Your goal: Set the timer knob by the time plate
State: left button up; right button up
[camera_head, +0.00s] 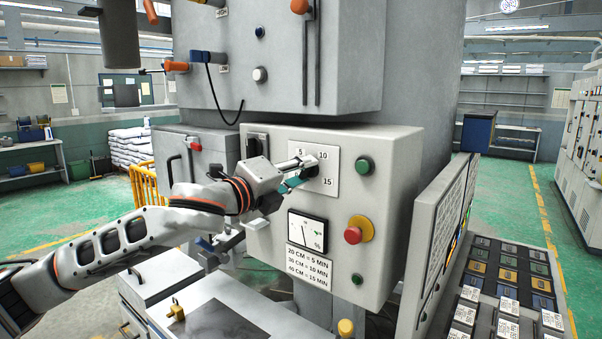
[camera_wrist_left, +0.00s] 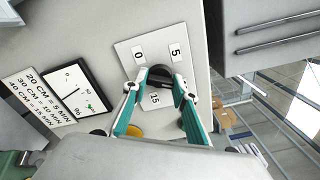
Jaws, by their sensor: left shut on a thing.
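The black timer knob (camera_wrist_left: 160,76) sits on a white dial plate (camera_head: 331,165) marked 5, 10 and 15 in the head view; the wrist view also shows 0. My left gripper (camera_head: 300,176) reaches the dial from the left, its teal fingers on either side of the knob and shut on it. In the left wrist view the gripper (camera_wrist_left: 157,88) also straddles the knob. Where the knob points cannot be told. The time plate (camera_head: 309,268) below reads 20 CM = 5 MIN, 30 CM = 10 MIN, 40 CM = 15 MIN. My right gripper is not in view.
The grey control box (camera_head: 388,220) carries a green button (camera_head: 365,166), a red knob on a yellow ring (camera_head: 354,235) and a gauge (camera_head: 307,231). A slanted panel (camera_head: 440,245) and a rack of labelled blocks (camera_head: 505,285) stand at right.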

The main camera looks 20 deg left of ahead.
pick_arm(q)
jog(key=shift+m, duration=1.1)
jog(key=o, duration=1.1)
jog(key=v, duration=1.2)
